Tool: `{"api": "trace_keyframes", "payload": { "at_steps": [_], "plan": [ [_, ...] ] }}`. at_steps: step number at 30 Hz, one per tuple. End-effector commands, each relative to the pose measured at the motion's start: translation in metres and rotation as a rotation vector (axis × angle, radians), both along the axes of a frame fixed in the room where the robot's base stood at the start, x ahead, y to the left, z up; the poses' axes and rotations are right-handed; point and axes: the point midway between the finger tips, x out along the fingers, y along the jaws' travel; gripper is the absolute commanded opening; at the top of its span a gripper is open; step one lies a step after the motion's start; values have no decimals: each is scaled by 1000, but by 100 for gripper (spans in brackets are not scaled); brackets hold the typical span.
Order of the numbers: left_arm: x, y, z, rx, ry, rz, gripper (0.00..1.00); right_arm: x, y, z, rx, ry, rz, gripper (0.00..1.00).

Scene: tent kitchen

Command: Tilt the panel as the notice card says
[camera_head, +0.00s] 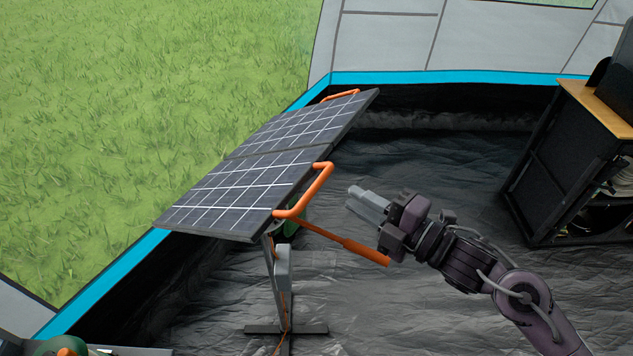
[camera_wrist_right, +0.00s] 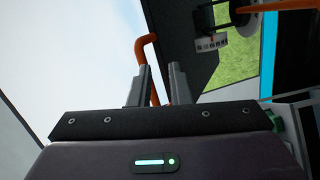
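The solar panel (camera_head: 245,185) is dark with white grid lines and sits tilted on a stand (camera_head: 278,275) at the tent's edge. An orange handle (camera_head: 318,185) bends out from its near right edge, and an orange lever (camera_head: 345,243) reaches right below it. My right gripper (camera_head: 358,200) is just right of the handle, apart from it, empty. In the right wrist view its two fingers (camera_wrist_right: 161,85) stand apart, with orange bar (camera_wrist_right: 146,45) showing beyond them. A small white label with dark marks (camera_wrist_right: 210,43) is there, unreadable. I cannot identify the notice card. My left gripper is out of view.
A black cabinet with a wooden top (camera_head: 600,105) stands at the right. The dark tent floor (camera_head: 440,165) between it and the panel is clear. Grass (camera_head: 140,100) lies beyond the blue-edged tent border. A partly cut-off green and orange object (camera_head: 68,346) is at the lower left.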

Motion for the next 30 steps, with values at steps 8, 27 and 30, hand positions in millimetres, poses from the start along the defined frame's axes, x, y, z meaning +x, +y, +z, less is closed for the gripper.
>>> {"api": "trace_keyframes", "payload": {
  "at_steps": [8,27,30],
  "plan": [
    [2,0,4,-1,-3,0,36,-18,14,23,-40,-185,186,17],
    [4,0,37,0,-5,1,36,19,78,26,-38,-184,185,17],
    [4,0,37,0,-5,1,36,19,78,26,-39,-184,185,17]
  ]
}}
